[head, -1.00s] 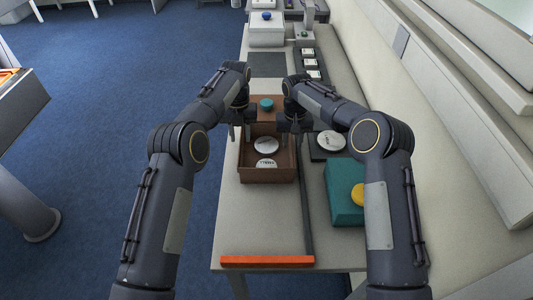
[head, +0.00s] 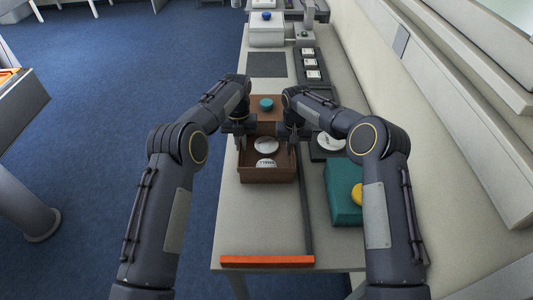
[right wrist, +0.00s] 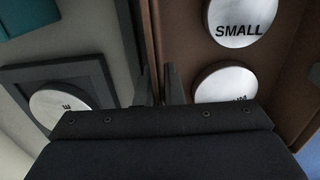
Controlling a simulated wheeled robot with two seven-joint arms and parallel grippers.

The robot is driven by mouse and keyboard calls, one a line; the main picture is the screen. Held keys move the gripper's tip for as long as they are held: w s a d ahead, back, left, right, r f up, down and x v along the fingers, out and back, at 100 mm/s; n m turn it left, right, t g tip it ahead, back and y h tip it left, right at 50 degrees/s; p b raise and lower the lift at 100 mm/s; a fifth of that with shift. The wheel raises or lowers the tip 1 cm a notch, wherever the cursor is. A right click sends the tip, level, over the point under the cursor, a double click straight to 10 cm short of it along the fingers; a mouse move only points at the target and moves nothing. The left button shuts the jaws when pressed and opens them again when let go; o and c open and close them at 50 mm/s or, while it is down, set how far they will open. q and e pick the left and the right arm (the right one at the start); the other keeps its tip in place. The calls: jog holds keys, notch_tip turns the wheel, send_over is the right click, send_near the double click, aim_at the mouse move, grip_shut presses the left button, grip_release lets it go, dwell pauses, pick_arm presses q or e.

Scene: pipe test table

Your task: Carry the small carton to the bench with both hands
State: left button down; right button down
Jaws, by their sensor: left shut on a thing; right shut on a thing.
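The small carton (head: 267,176) is a brown open-topped box on the pale bench. It holds white discs; the one in front (head: 266,163) has lettering, and SMALL is readable on a disc in the right wrist view (right wrist: 243,20). My left gripper (head: 240,143) is shut on the carton's left wall. My right gripper (head: 292,143) is shut on its right wall; its fingers (right wrist: 158,88) straddle the wall's edge in the right wrist view. The carton looks level. I cannot tell whether its underside touches the bench.
A brown block with a teal knob (head: 266,104) is just behind the carton. A dark-framed white disc (head: 330,142) and a teal box with a yellow button (head: 345,192) are at right. An orange bar (head: 267,261) lies at the near edge. A dark square (head: 267,64) is farther back.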

pick_arm(q)
jog(key=shift+r, duration=0.15)
pick_arm(e)
jog(key=shift+r, duration=0.15)
